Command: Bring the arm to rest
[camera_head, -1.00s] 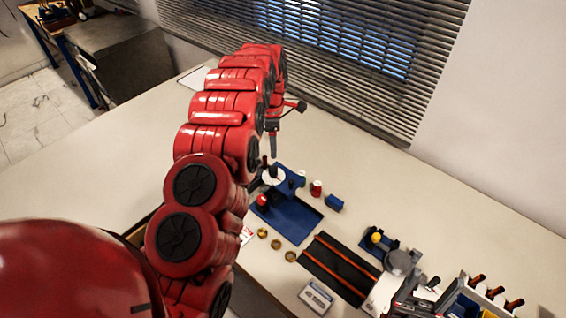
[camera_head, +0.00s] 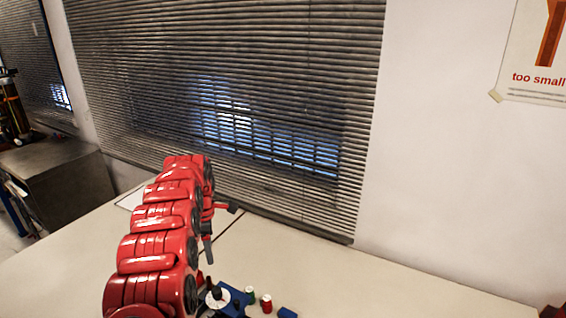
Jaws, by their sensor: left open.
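My red left arm (camera_head: 155,245) rises from the lower edge and reaches away over the table. My left gripper (camera_head: 218,228) is at its far end, above the tabletop near the window side. Its dark fingers stand apart, and nothing shows between them. My right gripper is not in view.
A white disc (camera_head: 217,297), a green-topped spool (camera_head: 250,295), a red-capped piece (camera_head: 266,303) and a blue block (camera_head: 287,313) sit at the lower edge. Window blinds (camera_head: 250,90) stand behind. A dark cabinet (camera_head: 60,185) is left.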

